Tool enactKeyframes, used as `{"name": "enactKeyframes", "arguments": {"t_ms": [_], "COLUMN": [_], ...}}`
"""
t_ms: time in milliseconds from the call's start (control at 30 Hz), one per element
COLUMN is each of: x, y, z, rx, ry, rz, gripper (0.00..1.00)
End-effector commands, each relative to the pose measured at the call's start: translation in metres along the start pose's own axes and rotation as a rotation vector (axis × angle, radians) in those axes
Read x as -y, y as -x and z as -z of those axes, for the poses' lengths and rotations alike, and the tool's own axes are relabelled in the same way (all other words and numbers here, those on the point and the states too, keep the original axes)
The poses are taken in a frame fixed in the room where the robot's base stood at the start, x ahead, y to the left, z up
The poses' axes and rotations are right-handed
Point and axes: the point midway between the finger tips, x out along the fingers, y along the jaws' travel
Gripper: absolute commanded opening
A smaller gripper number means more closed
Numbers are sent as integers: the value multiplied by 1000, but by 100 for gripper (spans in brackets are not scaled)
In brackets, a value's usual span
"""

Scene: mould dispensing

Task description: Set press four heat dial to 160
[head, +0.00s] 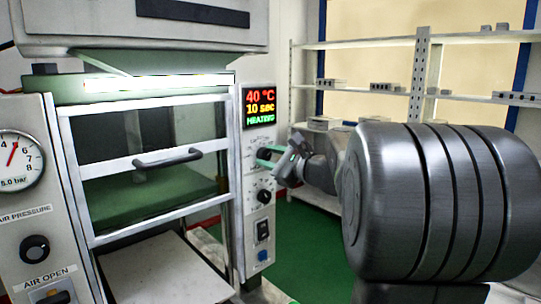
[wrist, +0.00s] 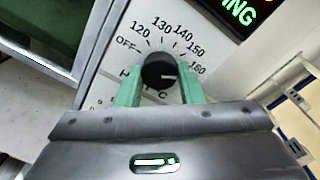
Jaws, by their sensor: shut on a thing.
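The heat dial (wrist: 158,68) is a round black knob on the press's white front panel. Its printed scale runs from OFF through 120, 130, 140 and 150 to 160. The white mark on the knob points to the right, close to the 160 label and slightly below it in the wrist view. My gripper (wrist: 160,86) has its green fingers on both sides of the knob, shut on it. In the head view my gripper (head: 275,154) reaches the panel from the right and mostly hides this dial. The display (head: 260,108) reads 40 °C, 10 sec, HEATING.
Below the dial are another black knob (head: 264,196), a switch (head: 262,231) and a blue knob (head: 262,255). The press door (head: 152,182) with its dark handle is left of the panel. Shelves (head: 420,80) with small metal parts stand behind right.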

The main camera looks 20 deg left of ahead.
Motion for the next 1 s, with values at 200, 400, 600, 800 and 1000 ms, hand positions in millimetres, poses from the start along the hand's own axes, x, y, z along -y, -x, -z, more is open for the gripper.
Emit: {"name": "enactKeyframes", "arguments": {"t_ms": [200,400,600,800,1000], "x": [5,3,2,1,2], "y": [0,0,3,32,76], "z": [-7,-4,-2,0,0], "rx": [9,6,4,2,2], "ry": [6,4,4,6,5], "rz": [9,5,5,7,9], "gripper": [46,56,56,56,56]}}
